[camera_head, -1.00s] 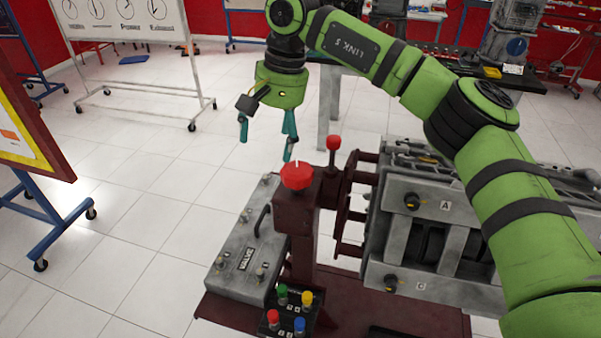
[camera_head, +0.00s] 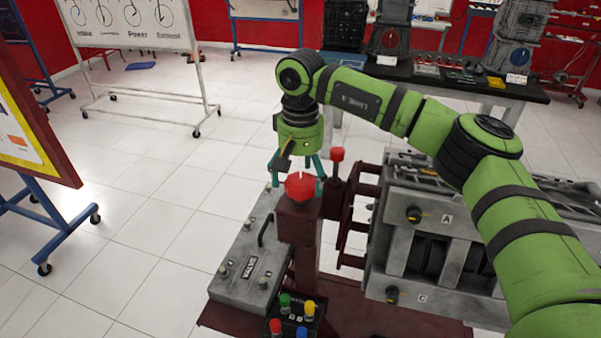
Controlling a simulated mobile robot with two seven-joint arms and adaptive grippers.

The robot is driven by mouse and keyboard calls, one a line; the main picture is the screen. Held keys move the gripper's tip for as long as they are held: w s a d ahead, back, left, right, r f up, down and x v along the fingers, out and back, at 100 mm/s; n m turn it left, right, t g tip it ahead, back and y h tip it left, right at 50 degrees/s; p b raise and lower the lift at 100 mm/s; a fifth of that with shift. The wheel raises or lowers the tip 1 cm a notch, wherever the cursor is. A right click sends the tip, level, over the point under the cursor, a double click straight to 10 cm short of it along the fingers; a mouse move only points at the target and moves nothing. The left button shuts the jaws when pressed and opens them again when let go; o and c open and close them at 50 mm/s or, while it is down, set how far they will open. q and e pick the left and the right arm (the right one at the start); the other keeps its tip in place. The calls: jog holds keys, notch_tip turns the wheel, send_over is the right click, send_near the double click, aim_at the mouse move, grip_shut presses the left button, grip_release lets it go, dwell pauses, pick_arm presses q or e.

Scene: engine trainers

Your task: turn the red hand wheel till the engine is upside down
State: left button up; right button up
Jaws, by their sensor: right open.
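The red hand wheel (camera_head: 300,186) sits on top of a dark red post at the left end of the engine stand. The grey engine (camera_head: 440,225) is mounted in the stand to the right, with round knobs and the letters A and C on its near side. My right gripper (camera_head: 297,181) points down over the hand wheel. Its teal fingers are open, one at each side of the wheel, and partly hidden behind it. I cannot tell whether they touch it. My left gripper is not in view.
A small red knob (camera_head: 337,155) stands on a stem just right of the wheel. A grey valve cover (camera_head: 246,262) lies left of the post, and several coloured buttons are in front. A whiteboard (camera_head: 133,25) and a workbench (camera_head: 450,85) stand behind.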

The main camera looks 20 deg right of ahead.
jog(key=c, duration=1.1)
jog(key=shift+m, duration=0.4)
jog(key=shift+c, duration=0.2)
